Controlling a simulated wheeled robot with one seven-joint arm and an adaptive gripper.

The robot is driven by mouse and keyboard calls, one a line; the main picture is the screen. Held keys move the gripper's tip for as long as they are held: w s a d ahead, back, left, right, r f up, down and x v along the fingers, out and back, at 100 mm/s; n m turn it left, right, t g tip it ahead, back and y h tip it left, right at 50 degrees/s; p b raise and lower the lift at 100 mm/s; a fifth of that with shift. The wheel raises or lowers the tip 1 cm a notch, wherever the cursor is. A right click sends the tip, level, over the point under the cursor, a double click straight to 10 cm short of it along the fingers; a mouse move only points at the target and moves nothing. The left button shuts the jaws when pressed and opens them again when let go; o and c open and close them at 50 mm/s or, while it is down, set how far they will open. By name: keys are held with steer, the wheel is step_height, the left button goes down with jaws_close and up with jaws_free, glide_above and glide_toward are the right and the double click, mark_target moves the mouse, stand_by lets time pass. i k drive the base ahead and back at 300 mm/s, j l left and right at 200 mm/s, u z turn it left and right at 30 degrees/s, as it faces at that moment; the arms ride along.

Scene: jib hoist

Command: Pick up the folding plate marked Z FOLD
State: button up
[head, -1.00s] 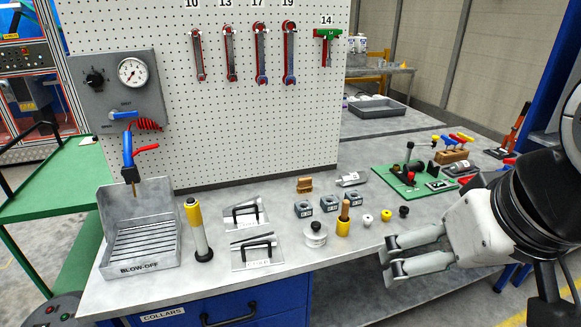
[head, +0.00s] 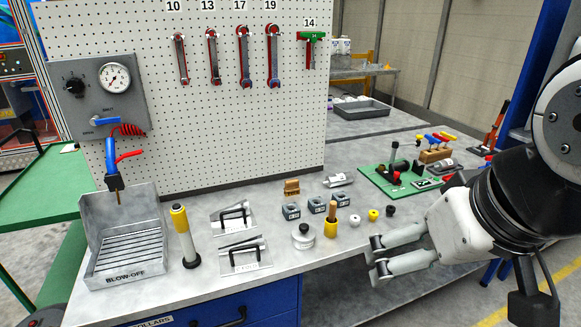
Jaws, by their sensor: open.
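Two light grey plates with black bar handles lie on the bench left of its middle. The rear plate (head: 246,222) and the front plate (head: 229,265) each have a small label at the front edge. The lettering is too small to read surely, so I cannot tell which one says Z FOLD. My gripper (head: 375,259) is open and empty at the right, over the bench's front edge. It is well to the right of both plates and touches nothing.
A yellow and grey cylinder (head: 185,235) stands left of the plates, beside the blow-off tray (head: 126,272). A silver weight with a knob (head: 303,237), a wooden-handled tool (head: 331,220), small blocks and knobs stand between the plates and my gripper. A pegboard (head: 215,130) rises behind.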

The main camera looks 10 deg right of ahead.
mark_target(237, 217)
steer(key=i+j+u, duration=0.15)
steer(key=i+u, duration=0.2)
steer(key=i+j+u, duration=0.1)
steer(key=i+u, duration=0.6)
steer(key=i+l, duration=0.05)
